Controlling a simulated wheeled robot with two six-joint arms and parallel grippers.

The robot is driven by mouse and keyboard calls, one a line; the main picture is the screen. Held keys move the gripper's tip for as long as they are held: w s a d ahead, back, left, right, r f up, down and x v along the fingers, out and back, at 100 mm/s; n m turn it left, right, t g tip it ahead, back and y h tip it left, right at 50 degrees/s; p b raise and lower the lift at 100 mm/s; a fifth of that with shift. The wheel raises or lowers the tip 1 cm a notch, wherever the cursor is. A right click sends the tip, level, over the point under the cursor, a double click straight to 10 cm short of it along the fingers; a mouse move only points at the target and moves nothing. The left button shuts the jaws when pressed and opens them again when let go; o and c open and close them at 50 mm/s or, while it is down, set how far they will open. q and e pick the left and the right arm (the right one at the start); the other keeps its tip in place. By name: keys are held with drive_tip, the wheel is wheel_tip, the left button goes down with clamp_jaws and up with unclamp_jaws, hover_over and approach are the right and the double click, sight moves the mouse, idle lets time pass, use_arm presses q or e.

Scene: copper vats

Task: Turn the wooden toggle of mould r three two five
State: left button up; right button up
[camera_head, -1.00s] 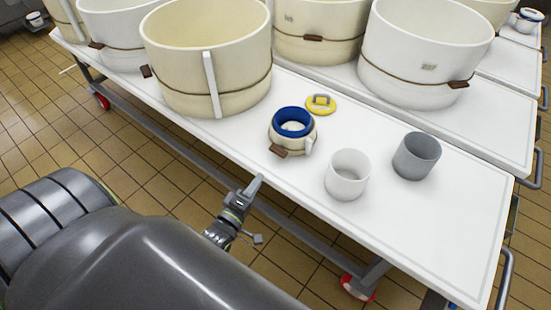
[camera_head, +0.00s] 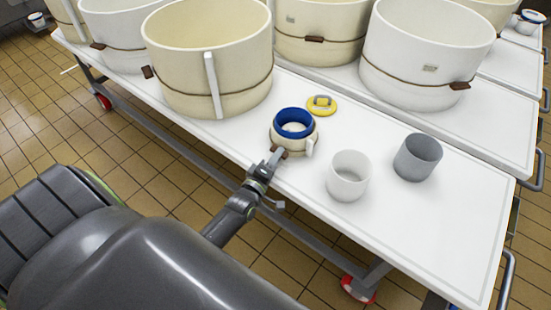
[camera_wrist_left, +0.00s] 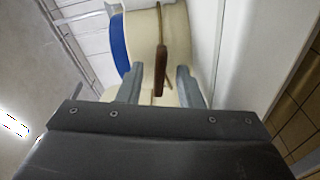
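A small cream mould (camera_head: 293,137) with a blue inner rim stands near the front edge of the white table. No label is readable on it. Its brown wooden toggle (camera_head: 284,152) is on the side facing me, on a cord around the mould, and partly hidden by my gripper. My left gripper (camera_head: 275,156) is at the toggle. In the left wrist view the fingers of my left gripper (camera_wrist_left: 160,85) stand apart, with the toggle (camera_wrist_left: 162,68) upright between them and a gap on each side. My right gripper is not in view.
A white cup (camera_head: 348,176) and a grey cup (camera_head: 417,157) stand right of the mould. A yellow lid (camera_head: 322,105) lies behind it. Large moulds (camera_head: 209,55) with cords and toggles fill the back left. The table (camera_head: 440,230) is clear at the front right.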

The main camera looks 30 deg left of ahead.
use_arm(q)
clamp_jaws()
